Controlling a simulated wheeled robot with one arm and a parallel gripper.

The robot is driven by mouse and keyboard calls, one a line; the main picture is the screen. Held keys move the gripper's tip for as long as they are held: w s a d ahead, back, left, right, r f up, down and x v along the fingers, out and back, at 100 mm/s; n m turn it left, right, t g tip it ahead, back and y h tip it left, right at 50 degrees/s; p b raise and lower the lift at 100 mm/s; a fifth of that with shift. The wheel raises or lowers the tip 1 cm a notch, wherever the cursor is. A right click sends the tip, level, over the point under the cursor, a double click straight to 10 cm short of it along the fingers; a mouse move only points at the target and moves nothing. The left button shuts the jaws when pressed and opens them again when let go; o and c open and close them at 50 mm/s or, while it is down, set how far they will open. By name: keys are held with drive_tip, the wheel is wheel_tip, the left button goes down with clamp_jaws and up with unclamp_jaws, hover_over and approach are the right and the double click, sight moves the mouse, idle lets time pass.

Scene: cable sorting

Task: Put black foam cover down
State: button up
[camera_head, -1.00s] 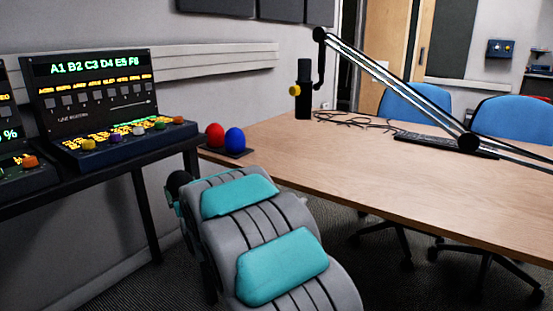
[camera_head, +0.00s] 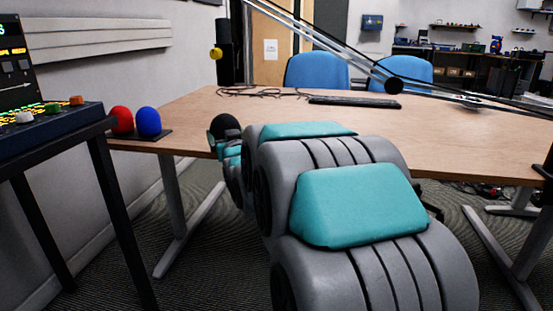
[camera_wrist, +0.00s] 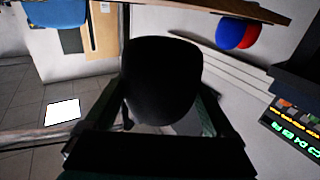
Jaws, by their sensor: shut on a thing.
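The black foam cover (camera_wrist: 160,75) is a dark rounded piece held between the two fingers of my gripper (camera_wrist: 167,118). In the head view the cover (camera_head: 226,126) shows at the far end of my arm, in front of the wooden table's (camera_head: 460,140) near edge. My gripper (camera_head: 218,146) is shut on it there, partly hidden by my arm. A red foam ball (camera_head: 121,120) and a blue foam ball (camera_head: 148,121) sit side by side on a small dark plate (camera_head: 155,138) at the table's left corner, left of my gripper.
A black microphone (camera_head: 226,50) hangs over the table's far left on a boom arm (camera_head: 345,52). Loose cables (camera_head: 250,93) and a keyboard (camera_head: 355,102) lie near the back. A control console (camera_head: 50,128) stands at left. The table's right half is largely clear.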

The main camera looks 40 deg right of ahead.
drive_tip(key=s+d+r+m+g+h+b, duration=0.1)
drive_tip(key=s+d+b, duration=0.15)
drive_tip(key=s, duration=0.35)
drive_tip(key=s+d+r+m+h+b, duration=0.1)
drive_tip(key=s+d+h, duration=0.1)
drive_tip(key=s+d, duration=0.25)
drive_tip(key=w+d, duration=0.3)
drive_tip(key=w+d+f, duration=0.1)
drive_tip(key=w+d, duration=0.2)
drive_tip(key=w, duration=0.1)
drive_tip(key=w+d+f, duration=0.1)
drive_tip(key=w+d, duration=0.2)
drive_tip(key=d, duration=0.1)
drive_tip(key=shift+w, duration=0.4)
drive_tip(key=shift+f, duration=1.75)
drive_tip(key=shift+f, duration=0.1)
drive_tip(key=o, duration=1)
